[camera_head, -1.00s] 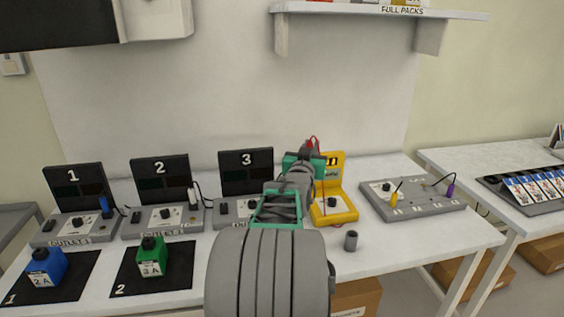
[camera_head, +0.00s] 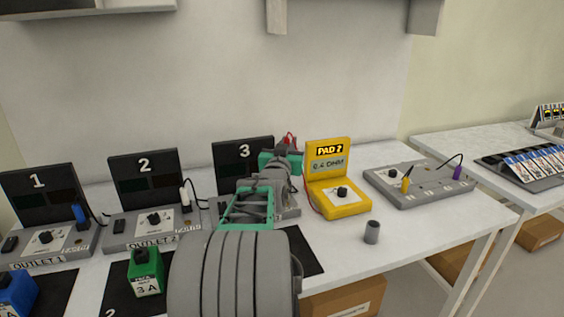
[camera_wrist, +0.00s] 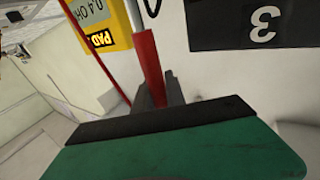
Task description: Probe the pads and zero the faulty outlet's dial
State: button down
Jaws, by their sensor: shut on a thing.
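My gripper (camera_head: 290,155) is shut on a red probe (camera_head: 290,139), in front of the outlet 3 panel (camera_head: 236,152). In the wrist view the red probe (camera_wrist: 146,50) stands between the dark fingers (camera_wrist: 160,95); its tip is not clear. The yellow meter (camera_head: 339,199) stands to the right of my gripper, with a red lead; its screen reads PAD ? and about 0.4 OHM. Outlet 1 (camera_head: 75,240) and outlet 2 (camera_head: 195,222) each have a dial with a white face. My arm hides much of outlet 3's base, including its dial and pads.
A green 3 A block (camera_head: 146,270) and a blue block (camera_head: 14,292) stand on dark mats at front left. A grey cylinder (camera_head: 372,232) stands on the white table, right of my arm. A grey board (camera_head: 430,188) with yellow and purple plugs lies at right. A shelf hangs above.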

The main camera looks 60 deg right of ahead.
notch_tip(320, 180, down, 8)
jog(key=b, duration=0.3)
dwell(0.3)
jog(key=shift+f+b, duration=0.55)
jog(key=shift+b, duration=0.2)
dwell(1.3)
notch_tip(320, 180, up, 7)
jog(key=p, duration=0.2)
dwell(0.4)
jog(key=shift+r, duration=0.15)
dwell(1.8)
